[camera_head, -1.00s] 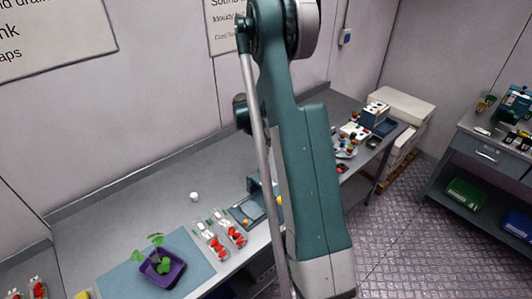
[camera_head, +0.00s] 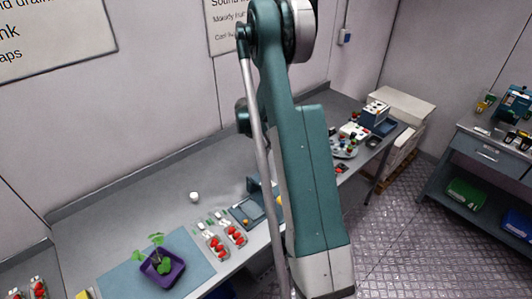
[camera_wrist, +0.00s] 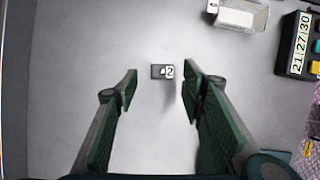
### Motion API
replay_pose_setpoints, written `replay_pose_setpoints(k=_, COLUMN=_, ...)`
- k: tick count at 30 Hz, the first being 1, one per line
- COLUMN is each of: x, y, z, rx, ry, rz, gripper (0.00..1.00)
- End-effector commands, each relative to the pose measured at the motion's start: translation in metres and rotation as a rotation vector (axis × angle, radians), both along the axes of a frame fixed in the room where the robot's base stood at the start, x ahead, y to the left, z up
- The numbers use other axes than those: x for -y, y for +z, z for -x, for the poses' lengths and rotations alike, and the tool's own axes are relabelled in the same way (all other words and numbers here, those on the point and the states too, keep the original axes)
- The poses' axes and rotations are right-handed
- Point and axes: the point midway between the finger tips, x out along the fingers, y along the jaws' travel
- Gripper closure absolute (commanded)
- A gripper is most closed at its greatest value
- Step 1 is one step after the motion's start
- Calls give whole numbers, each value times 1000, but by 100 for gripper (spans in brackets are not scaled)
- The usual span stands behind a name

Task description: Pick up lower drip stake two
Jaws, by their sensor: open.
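In the wrist view my gripper (camera_wrist: 161,82) is open, with its two green fingers apart on either side of the picture. A small dark block with a white "2" label (camera_wrist: 162,71) shows between the fingertips, apart from both fingers. It appears to be the head of drip stake two, seen from above; any stem below is hidden. A faint shadow lies on the grey surface beside it. I cannot tell how far the fingertips are above it. In the head view my arm hides its own end, and I cannot make out the stake there.
In the wrist view a clear box with a white lid (camera_wrist: 238,16) and a dark numbered panel (camera_wrist: 299,43) stand at the upper right. The surface left of the stake is bare. The head view shows a purple pot (camera_head: 163,272) on a blue mat (camera_head: 120,279) and strawberry packs (camera_head: 214,243).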

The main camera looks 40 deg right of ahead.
Motion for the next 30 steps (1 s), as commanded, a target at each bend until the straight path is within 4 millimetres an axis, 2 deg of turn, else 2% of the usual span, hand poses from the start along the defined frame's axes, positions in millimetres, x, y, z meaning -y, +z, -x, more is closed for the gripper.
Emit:
replay_pose_setpoints(k=8, x=3, y=-5, z=0, rx=0, ry=0, rz=0, gripper=60)
replay_pose_setpoints(k=21, x=17, y=-39, z=1, rx=0, ry=-1, rz=0, gripper=60)
replay_pose_setpoints(k=30, x=20, y=-48, z=1, rx=0, ry=0, rz=0, gripper=60)
